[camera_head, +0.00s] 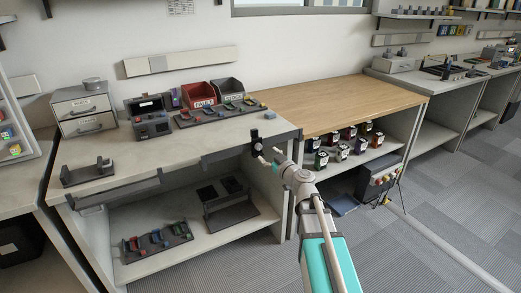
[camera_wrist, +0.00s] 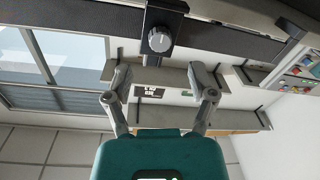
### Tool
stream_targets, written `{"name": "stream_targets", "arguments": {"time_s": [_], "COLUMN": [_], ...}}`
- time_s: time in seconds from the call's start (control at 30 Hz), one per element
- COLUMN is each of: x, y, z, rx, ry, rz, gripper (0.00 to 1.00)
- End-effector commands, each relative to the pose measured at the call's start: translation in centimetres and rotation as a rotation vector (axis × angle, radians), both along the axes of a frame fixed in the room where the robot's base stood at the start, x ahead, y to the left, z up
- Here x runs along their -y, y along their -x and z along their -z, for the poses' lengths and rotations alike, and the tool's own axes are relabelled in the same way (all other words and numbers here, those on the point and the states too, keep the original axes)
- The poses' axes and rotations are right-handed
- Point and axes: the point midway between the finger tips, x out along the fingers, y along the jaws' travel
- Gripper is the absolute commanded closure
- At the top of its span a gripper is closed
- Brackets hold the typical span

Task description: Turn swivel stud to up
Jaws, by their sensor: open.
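What appears to be the swivel stud is a round grey knob (camera_wrist: 161,39) on a black bracket. It is at the top middle of the wrist view, with a short pale mark on its face. In the head view the black bracket (camera_head: 256,136) stands at the front edge of the pale bench, near its right corner. My gripper (camera_wrist: 162,78) is open and empty, its two fingers spread on either side below the knob in the wrist view, apart from it. In the head view my gripper (camera_head: 268,156) is close in front of the bracket, small and partly unclear.
A dark rail (camera_head: 235,149) runs along the bench's front edge. The bench holds a drawer box (camera_head: 85,109), a radio unit (camera_head: 149,117), red and grey bins (camera_head: 199,93) and a dark cradle (camera_head: 88,173). The wooden bench top (camera_head: 335,100) to the right is clear.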

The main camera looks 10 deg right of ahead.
Motion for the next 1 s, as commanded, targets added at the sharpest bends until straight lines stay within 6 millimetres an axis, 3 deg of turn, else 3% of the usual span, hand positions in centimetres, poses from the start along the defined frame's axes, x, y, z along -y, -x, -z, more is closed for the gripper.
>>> {"name": "stream_targets", "arguments": {"time_s": [0.1, 0.33, 0.83, 1.0], "x": [-0.7, -1.6, -2.0, -2.0], "y": [-2.0, -4.2, -4.9, -4.8], "z": [0.0, 0.0, 0.0, 0.0], "rx": [0.0, 0.0, 0.0, 0.0], "ry": [0.0, 0.0, 0.0, 0.0], "rz": [-0.001, 0.0, 0.0, 0.0], "gripper": [0.28, 0.28, 0.28, 0.59]}}
